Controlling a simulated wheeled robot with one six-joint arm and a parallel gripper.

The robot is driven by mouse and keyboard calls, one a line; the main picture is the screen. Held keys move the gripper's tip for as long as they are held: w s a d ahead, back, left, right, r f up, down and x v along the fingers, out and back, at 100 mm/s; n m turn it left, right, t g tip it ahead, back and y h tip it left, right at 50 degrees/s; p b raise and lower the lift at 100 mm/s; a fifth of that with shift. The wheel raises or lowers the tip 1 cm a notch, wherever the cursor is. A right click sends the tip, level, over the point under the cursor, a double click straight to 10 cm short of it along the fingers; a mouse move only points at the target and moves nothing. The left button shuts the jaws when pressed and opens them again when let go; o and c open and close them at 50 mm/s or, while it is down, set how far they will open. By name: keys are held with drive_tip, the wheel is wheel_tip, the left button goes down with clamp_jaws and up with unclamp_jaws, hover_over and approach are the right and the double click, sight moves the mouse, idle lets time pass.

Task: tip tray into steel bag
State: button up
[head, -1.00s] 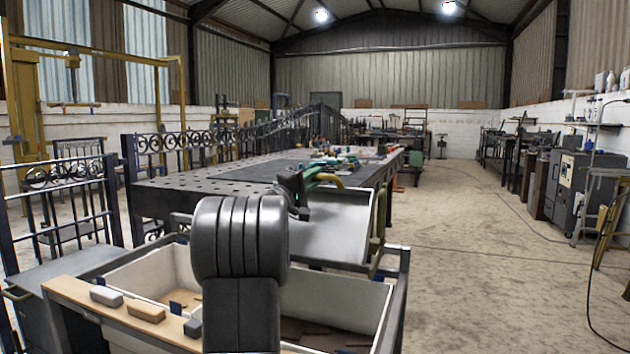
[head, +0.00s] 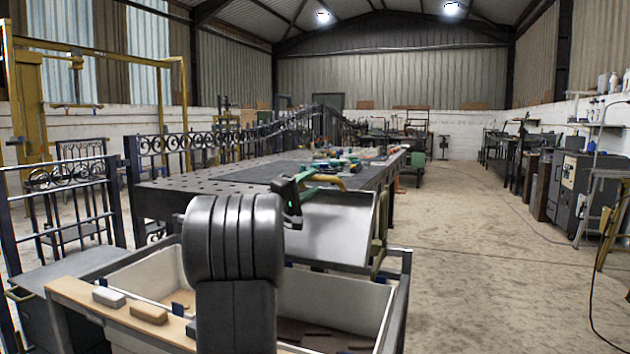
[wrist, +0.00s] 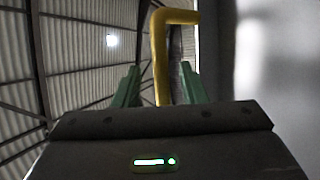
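The grey metal tray (head: 335,228) is tilted steeply beyond a white-walled bin, its lower edge toward the bin's far side. A yellow bar handle (head: 330,182) is at its upper edge. My gripper (head: 312,182) has green fingers at the handle's left end. In the wrist view the yellow handle (wrist: 160,60) shows between the spread fingers (wrist: 160,80), with gaps on both sides. The bright tray face (wrist: 275,60) is at right there. The white bag-like bin (head: 345,295) has brown pieces on its floor; my arm hides its middle. Nothing visible marks which bag is steel.
A wooden ledge (head: 75,290) in front carries a grey block (head: 108,297) and a tan block (head: 149,314). A long perforated table (head: 170,187) with tools stands behind. The floor (head: 480,260) at right is open.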

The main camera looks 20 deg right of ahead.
drive_tip(key=p+v, duration=0.1)
drive_tip(key=v, duration=1)
drive_tip(key=b+x, duration=0.1)
drive_tip(key=x, duration=1.3)
